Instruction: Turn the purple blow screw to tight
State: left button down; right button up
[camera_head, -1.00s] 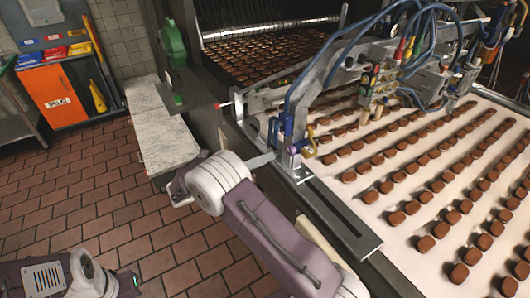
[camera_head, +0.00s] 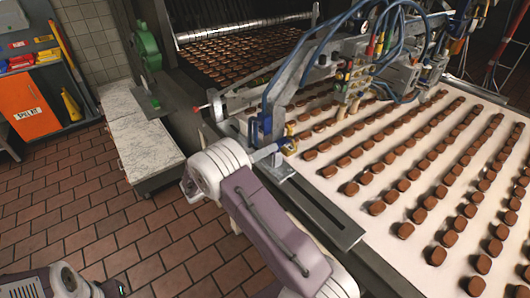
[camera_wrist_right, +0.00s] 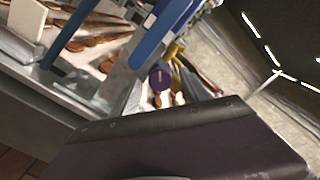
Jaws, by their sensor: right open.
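The purple blow screw (camera_wrist_right: 160,76) shows as a small round purple knob with a light mark on its face, near the middle of the right wrist view. It sits beside a blue bar of the machine. In the head view I cannot make it out clearly among the blue and yellow fittings at the machine's near-left corner. My right gripper (camera_head: 276,148) is open and empty, its fingers reaching to those fittings. I cannot tell whether they touch the screw. My left arm shows only in part at the lower left; its gripper is out of the picture.
The depositing machine (camera_head: 350,75) with blue hoses spans the conveyor (camera_head: 350,208), which carries rows of brown biscuits. A metal rail (camera_head: 335,228) edges the belt. A marble-topped cabinet (camera_head: 140,140) stands left of my right arm. The tiled floor (camera_head: 120,230) is mostly clear.

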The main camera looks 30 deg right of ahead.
grip_shut()
jog(key=shift+m, duration=2.2)
grip_release()
jog(key=shift+a, duration=0.15)
jog(key=a+b, duration=0.1)
jog(key=a, duration=0.7)
jog(key=shift+s+a, duration=0.35)
jog(key=shift+a, duration=0.05)
